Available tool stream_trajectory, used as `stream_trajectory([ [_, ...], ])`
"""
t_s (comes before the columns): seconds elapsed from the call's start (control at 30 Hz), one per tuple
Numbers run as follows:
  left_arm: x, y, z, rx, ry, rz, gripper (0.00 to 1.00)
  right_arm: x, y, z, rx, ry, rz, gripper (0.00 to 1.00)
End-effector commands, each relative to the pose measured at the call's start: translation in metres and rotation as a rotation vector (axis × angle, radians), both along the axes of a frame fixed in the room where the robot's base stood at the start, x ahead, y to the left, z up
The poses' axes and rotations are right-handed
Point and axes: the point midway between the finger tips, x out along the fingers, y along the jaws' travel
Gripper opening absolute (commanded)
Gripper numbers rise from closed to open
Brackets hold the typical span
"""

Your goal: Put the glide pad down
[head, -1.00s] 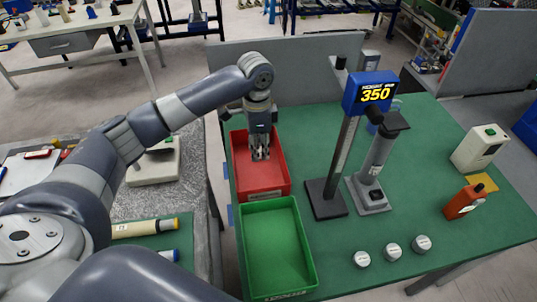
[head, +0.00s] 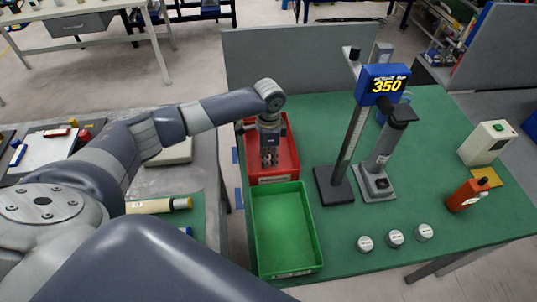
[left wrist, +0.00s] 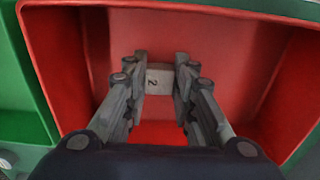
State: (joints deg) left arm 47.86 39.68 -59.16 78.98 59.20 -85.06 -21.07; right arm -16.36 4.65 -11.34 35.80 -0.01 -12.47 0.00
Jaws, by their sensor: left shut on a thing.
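The glide pad (left wrist: 160,80) looks like a small pale grey block marked with a "2" in the left wrist view. My left gripper (left wrist: 160,76) is shut on it, with a finger on each side. In the head view my left gripper (head: 269,161) points down within the outline of the red tray (head: 292,150), towards its near end. The pad cannot be made out there. Whether the pad touches the tray floor, I cannot tell. My right gripper is not in view.
A green tray (head: 313,225) stands empty in front of the red one. To the right are a post with a "350" display (head: 383,85), a grey stand (head: 374,183), several round white-topped pieces (head: 395,238) and an orange bottle (head: 467,195). Green tabletop is clear between them.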

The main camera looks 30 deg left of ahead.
Motion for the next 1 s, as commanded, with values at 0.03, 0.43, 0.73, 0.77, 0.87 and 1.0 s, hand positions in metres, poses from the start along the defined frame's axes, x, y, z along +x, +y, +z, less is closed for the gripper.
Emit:
stream_trajectory([
  [0.03, 0.0, 0.0, -0.002, -0.001, 0.001, 0.0, 0.08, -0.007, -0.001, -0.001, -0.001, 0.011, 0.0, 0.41],
  [0.43, 0.0, 0.0, -0.001, 0.0, 0.0, 0.0, 0.44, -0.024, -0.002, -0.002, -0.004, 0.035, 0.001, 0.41],
  [0.73, 0.002, -0.001, 0.03, -0.002, -0.005, -0.002, 0.44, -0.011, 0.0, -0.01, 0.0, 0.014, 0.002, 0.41],
  [0.77, 0.001, 0.0, 0.036, -0.001, -0.005, -0.001, 0.44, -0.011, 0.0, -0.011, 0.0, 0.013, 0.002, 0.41],
  [0.87, 0.002, 0.0, 0.059, -0.001, -0.006, -0.001, 0.44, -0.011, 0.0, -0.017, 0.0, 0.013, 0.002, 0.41],
  [1.0, 0.001, 0.0, 0.088, -0.001, -0.005, -0.001, 0.44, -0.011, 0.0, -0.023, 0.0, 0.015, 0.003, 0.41],
])
